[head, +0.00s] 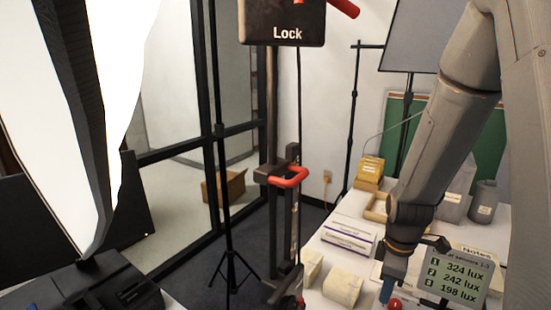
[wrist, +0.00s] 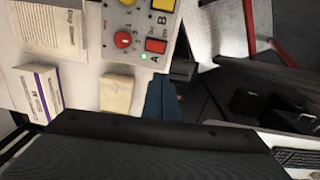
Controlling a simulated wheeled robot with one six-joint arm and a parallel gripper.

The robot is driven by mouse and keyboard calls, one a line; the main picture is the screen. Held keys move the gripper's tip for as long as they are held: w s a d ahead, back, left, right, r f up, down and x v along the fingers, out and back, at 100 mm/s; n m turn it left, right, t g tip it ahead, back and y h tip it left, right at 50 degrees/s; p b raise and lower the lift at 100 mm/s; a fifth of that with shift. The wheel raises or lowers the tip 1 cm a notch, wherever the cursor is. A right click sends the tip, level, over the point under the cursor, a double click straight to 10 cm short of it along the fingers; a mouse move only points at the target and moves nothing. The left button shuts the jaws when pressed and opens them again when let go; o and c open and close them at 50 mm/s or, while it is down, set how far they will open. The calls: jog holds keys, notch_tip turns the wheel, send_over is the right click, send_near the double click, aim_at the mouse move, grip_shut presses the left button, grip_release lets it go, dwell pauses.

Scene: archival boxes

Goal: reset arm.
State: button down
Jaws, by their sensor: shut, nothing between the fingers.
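My arm comes down from the upper right in the head view. My gripper (head: 386,292) hangs over the white table near the display, with its blue fingertips pointing down. In the wrist view the blue fingers (wrist: 160,98) show together as one narrow shape beside the table edge, with nothing held. My gripper is shut and empty. The tips are small in the head view, and what lies directly under them is partly hidden.
The table carries a purple-striped white box (head: 345,238), pale blocks (head: 342,287), a lux display (head: 458,278) and grey canisters (head: 483,200). A control panel with a red knob (wrist: 123,40) lies near the fingers. A "Lock" post (head: 283,22) and light stand rise left of the table.

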jog(key=s+a+r+m+b, duration=0.1)
jog(key=s+a+r+m, duration=0.1)
jog(key=m, duration=0.4)
jog(key=s+a+r+m+t+b, duration=0.1)
jog(key=s+a+r+m+b, duration=0.1)
jog(key=s+a+r+m, duration=0.1)
jog(key=shift+s+a+m, duration=0.75)
jog(key=shift+a+m, duration=0.65)
jog(key=shift+a, duration=0.3)
